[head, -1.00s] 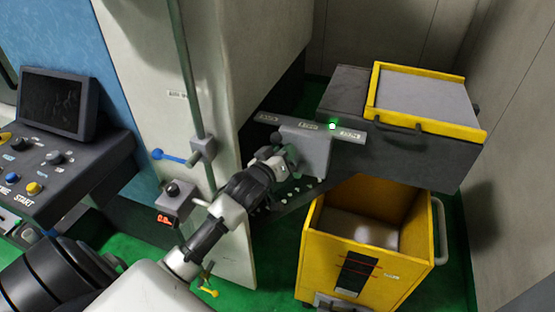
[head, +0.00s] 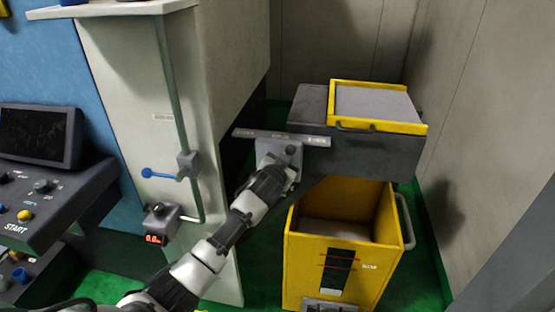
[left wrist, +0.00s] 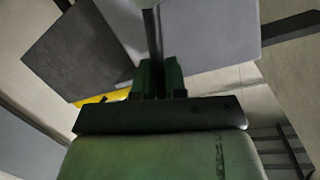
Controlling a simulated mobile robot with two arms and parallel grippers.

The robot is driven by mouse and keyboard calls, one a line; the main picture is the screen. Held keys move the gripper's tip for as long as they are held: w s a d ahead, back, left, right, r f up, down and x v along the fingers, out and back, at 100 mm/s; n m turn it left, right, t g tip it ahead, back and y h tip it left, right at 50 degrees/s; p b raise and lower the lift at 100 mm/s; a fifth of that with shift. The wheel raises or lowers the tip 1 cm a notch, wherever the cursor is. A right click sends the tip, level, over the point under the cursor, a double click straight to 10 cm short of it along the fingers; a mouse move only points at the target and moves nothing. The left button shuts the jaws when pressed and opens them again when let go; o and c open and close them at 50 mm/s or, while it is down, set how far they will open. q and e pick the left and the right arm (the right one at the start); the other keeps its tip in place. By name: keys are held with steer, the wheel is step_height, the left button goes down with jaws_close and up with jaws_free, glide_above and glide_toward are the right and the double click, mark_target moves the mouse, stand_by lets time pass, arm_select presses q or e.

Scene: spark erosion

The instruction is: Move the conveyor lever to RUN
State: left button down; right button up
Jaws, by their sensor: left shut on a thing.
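The conveyor lever box (head: 270,148) is a grey housing under a label plate (head: 310,140) with three labels too small to read. My left gripper (head: 286,166) is at the front of this box, right of its middle. In the left wrist view, the green fingers (left wrist: 158,80) are shut on the thin dark lever shaft (left wrist: 152,35), which stands between them. A dark lever knob (head: 290,150) shows just above the gripper. The lever's lower part is hidden by the gripper. My right gripper is not in view.
A dark conveyor body with a yellow-framed tray (head: 376,127) is behind and right of the box. A yellow bin (head: 330,265) stands below. A pale machine column with a blue-handled valve (head: 160,174) and a control panel (head: 40,200) are to the left.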

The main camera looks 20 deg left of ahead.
arm_select(q)
steer(key=shift+w+d+f+m+g+y, duration=0.1)
steer(key=shift+d+f+m+g+y, duration=0.1)
steer(key=shift+d+m, duration=0.3)
steer(key=shift+w+d+f+m+g+y, duration=0.1)
steer(key=shift+d+f+m+y, duration=0.15)
steer(key=shift+m, duration=0.45)
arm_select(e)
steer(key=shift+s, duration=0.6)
arm_select(q)
steer(key=c, duration=1.2)
jaws_free()
steer(key=shift+d, duration=0.1)
steer(key=shift+o, duration=0.2)
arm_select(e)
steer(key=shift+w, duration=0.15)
